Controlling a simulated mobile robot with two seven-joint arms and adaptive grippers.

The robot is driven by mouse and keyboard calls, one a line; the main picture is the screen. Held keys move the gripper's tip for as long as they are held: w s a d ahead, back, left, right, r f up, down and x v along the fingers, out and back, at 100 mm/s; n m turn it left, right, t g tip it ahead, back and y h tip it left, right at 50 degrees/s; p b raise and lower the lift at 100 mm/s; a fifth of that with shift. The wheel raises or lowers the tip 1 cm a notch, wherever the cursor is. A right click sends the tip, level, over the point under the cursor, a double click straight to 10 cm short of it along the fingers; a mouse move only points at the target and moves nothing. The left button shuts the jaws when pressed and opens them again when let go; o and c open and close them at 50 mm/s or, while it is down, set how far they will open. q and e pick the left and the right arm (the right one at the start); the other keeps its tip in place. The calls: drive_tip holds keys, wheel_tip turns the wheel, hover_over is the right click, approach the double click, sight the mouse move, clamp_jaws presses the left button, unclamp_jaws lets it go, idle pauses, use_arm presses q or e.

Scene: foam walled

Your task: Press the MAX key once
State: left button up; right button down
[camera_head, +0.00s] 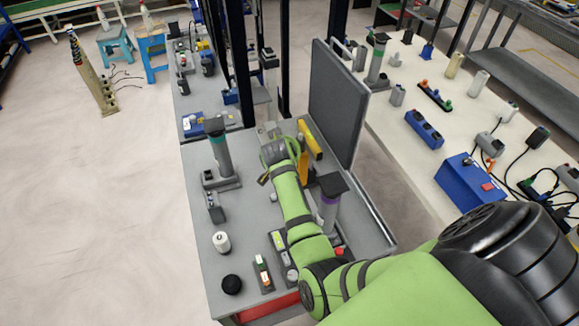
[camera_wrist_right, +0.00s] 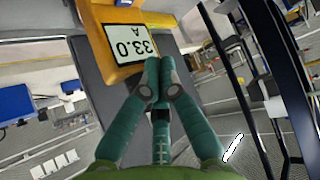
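A yellow meter (camera_head: 309,139) stands near the far end of the grey table, by the dark upright panel. In the right wrist view the yellow meter (camera_wrist_right: 100,55) is close above the fingertips, and its display (camera_wrist_right: 130,45) reads 33.0 A upside down. My right gripper (camera_head: 290,148) is just left of the meter in the head view. In the right wrist view the teal fingers of my right gripper (camera_wrist_right: 158,80) are drawn together with nothing between them. The tips are very near the meter's lower edge; I cannot tell whether they touch. I cannot make out a MAX key. My left gripper is not in view.
A dark upright panel (camera_head: 338,100) borders the table on the right. A post with a purple band (camera_head: 328,205) stands beside my right arm. A grey-green post (camera_head: 220,155) stands at the left. A white spool (camera_head: 221,242) and a black knob (camera_head: 231,284) are nearer.

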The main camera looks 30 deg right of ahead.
wheel_tip(320, 180, down, 4)
drive_tip(key=shift+b, duration=0.75)
drive_tip(key=shift+f+b, duration=0.35)
drive_tip(key=shift+f, duration=0.15)
idle(0.5)
drive_tip(key=shift+f, duration=0.4)
